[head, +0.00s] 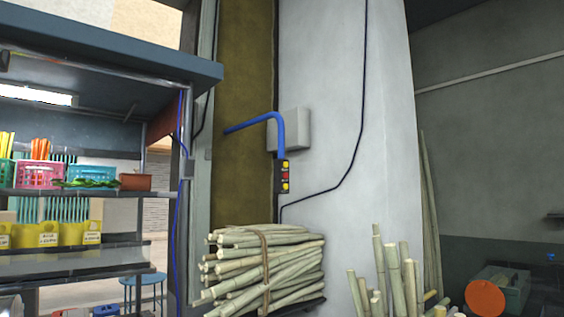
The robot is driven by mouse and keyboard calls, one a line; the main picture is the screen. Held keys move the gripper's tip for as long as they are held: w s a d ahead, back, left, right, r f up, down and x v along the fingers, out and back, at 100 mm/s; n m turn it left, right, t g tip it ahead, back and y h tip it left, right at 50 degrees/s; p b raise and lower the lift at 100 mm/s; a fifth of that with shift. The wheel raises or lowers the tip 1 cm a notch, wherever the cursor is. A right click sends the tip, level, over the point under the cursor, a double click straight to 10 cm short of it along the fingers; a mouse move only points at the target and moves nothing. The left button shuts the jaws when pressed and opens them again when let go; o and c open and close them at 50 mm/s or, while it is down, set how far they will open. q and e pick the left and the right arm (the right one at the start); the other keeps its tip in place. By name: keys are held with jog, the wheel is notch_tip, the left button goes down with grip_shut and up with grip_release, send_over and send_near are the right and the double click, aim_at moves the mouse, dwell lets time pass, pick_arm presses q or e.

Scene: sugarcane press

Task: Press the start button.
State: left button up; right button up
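A small dark control box (282,177) hangs at the lower end of a bent blue pipe (268,118), in front of the white pillar. It carries a yellow button (284,164) at the top, red in the middle (285,176) and another yellow button (285,187) at the bottom. I cannot read any label, so I cannot tell which one is the start button. Neither of my grippers shows in the head view.
A tied bundle of sugarcane (262,268) lies below the control box. Loose upright canes (393,275) stand to its right. A shelf stall (80,195) with baskets and yellow containers fills the left. A grey box (290,130) is on the white pillar (335,190).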

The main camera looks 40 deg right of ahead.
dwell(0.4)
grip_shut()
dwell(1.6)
